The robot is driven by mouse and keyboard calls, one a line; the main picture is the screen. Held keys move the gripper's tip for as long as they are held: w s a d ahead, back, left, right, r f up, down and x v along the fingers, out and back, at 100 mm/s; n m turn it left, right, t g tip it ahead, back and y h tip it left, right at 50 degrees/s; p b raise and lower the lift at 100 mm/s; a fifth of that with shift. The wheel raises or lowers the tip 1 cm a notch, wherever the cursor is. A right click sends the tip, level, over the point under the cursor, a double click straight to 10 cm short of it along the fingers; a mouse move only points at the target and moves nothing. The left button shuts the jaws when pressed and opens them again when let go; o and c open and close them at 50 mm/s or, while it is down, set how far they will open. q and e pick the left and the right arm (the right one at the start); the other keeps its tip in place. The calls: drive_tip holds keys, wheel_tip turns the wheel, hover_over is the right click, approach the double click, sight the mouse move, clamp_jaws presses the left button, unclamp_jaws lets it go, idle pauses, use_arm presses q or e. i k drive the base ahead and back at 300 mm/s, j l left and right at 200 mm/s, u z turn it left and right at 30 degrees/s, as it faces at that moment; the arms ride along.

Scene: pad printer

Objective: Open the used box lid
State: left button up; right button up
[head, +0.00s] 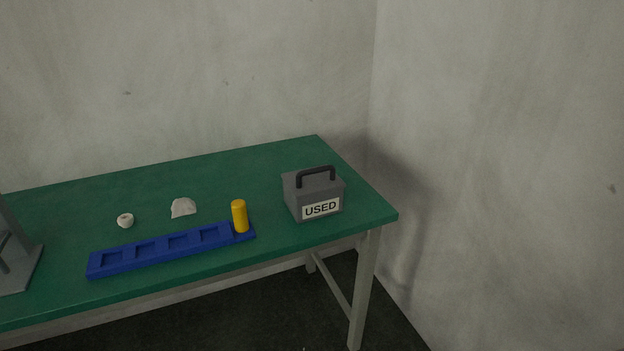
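The used box (291,197) is a small grey box near the right end of the green table. Its front carries a white label reading "USED". Its lid (326,187) looks shut, and a dark arched handle (316,172) stands up on top. The inside of the box is hidden. Neither of my grippers shows in the head view.
The green table (240,170) carries a blue tray (160,250) with several recesses, a yellow cylinder (239,217) at its right end, a white ring-shaped item (125,220) and a pale crumpled piece (183,207). A grey stand (20,265) is at the left edge. Walls rise behind and right.

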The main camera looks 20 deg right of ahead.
sight(311, 181)
drive_tip(key=i+j, duration=0.25)
drive_tip(key=i+j+z, duration=0.15)
drive_tip(key=z, duration=0.2)
drive_tip(key=i+j+z, duration=0.15)
drive_tip(key=z, duration=0.2)
